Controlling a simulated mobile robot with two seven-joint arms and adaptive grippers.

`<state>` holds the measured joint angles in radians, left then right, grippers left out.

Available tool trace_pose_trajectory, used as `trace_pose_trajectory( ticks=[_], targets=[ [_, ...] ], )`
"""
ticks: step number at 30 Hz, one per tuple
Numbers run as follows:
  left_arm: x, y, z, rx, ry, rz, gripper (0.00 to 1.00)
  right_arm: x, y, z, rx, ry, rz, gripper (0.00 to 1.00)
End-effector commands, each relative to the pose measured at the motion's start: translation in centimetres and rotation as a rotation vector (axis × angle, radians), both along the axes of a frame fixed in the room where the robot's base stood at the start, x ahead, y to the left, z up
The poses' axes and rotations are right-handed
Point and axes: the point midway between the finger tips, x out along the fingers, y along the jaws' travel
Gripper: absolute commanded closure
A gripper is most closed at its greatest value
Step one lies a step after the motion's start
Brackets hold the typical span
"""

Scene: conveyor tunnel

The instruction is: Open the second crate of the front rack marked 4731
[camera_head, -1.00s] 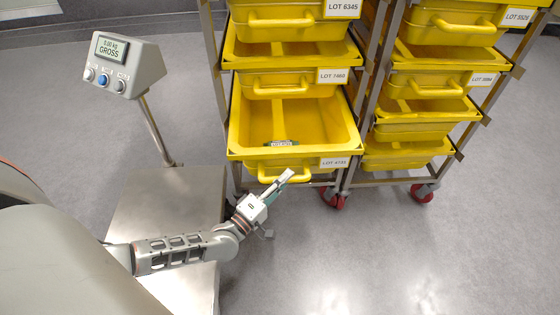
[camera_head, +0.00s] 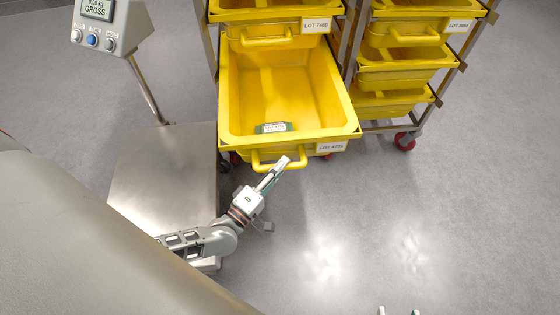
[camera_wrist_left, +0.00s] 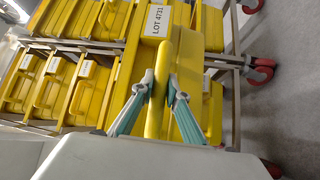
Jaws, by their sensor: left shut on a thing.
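The yellow crate marked LOT 4731 (camera_head: 331,147) is slid well out of the front rack, open at the top. A small green-and-white labelled pack (camera_head: 273,127) lies inside, near its front wall. My left gripper (camera_head: 282,163) is shut on the crate's front handle (camera_head: 262,165). In the left wrist view the two fingers (camera_wrist_left: 161,90) pinch the yellow handle bar (camera_wrist_left: 155,115) from both sides, with the LOT 4731 label (camera_wrist_left: 157,20) above. Two fingertips of my right gripper (camera_head: 398,311) show, apart, at the bottom edge; the rest is out of frame.
A second rack with yellow crates (camera_head: 390,100) stands to the right, on red-wheeled castors (camera_head: 404,141). A scale with a steel platform (camera_head: 165,175) stands left, beside my left arm. Floor at right is clear.

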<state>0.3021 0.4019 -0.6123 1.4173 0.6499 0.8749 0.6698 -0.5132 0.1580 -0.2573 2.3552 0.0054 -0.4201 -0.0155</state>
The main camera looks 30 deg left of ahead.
Motion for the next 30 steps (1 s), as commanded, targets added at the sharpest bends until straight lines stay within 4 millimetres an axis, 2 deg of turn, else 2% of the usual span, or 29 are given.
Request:
trace_pose_trajectory(
  ticks=[7,8,9,10,22,26,30],
  targets=[
    [-0.1,-0.2,-0.1,0.000,0.001,-0.003,1.00,0.0,0.1,0.1,0.004,-0.001,-0.001,0.60],
    [-0.1,-0.2,-0.1,0.000,0.001,-0.003,0.83,0.1,0.2,0.1,0.004,-0.002,-0.001,0.60],
    [-0.1,-0.2,-0.1,-0.001,0.001,-0.002,0.73,0.1,0.2,0.2,0.005,-0.002,-0.001,0.60],
    [-0.1,-0.2,-0.1,-0.001,0.001,-0.002,0.68,0.1,0.2,0.2,0.005,-0.003,-0.001,0.60],
    [0.0,0.0,0.3,-0.001,0.000,0.000,0.68,0.5,0.3,0.5,0.009,-0.013,-0.002,0.60],
    [0.0,0.0,1.4,-0.001,-0.001,0.001,0.68,0.4,0.3,0.5,0.008,-0.011,-0.001,0.60],
    [0.0,0.0,3.7,-0.004,-0.004,0.001,0.68,0.4,0.2,0.4,0.007,-0.010,-0.001,0.60]
  ],
)
